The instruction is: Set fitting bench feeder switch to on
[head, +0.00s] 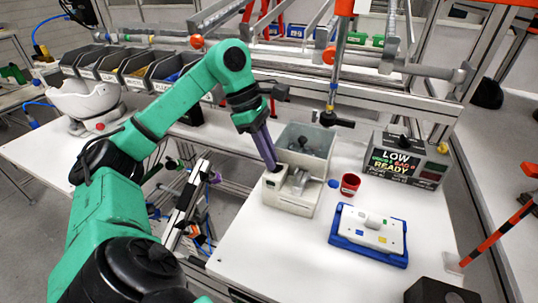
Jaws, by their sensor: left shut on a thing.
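The feeder (292,203) stands on the white bench (250,247), a beige box with a grey see-through hopper (305,142) at its back and a metal chute at its front. My left gripper (272,166), with purple fingers, reaches down to the top left of the beige box. It is shut on a small part there, which I take to be the feeder switch. The fingers hide the switch, so its position cannot be told. My right gripper is not in view.
A red cup (350,184) and a small blue disc stand right of the feeder. A white panel on a blue tray (368,236) lies further right. A sign box (405,160) reading LOW and READY stands behind.

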